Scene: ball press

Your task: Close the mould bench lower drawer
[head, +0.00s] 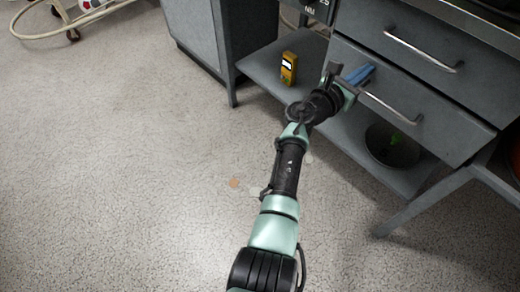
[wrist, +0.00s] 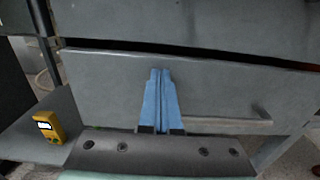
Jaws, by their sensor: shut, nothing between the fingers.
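The mould bench's lower drawer has a grey front (head: 445,122) with a bar handle (head: 392,104). In the wrist view the drawer front (wrist: 220,92) fills the middle, and a narrow dark gap runs along its top edge. How far the drawer stands out is hard to tell. My gripper (head: 368,70) has its blue fingers together and empty, at the left part of the drawer front. In the wrist view the fingertips (wrist: 160,72) overlap the front near its top edge; contact cannot be told. The fingers hide the left end of the handle (wrist: 228,122).
The upper drawer (head: 395,28) is directly above. A yellow meter (head: 289,68) stands on the bench's lower shelf (head: 262,72), left of the drawer. A dark round bowl (head: 392,147) sits on the shelf below it. The floor to the left is mostly clear.

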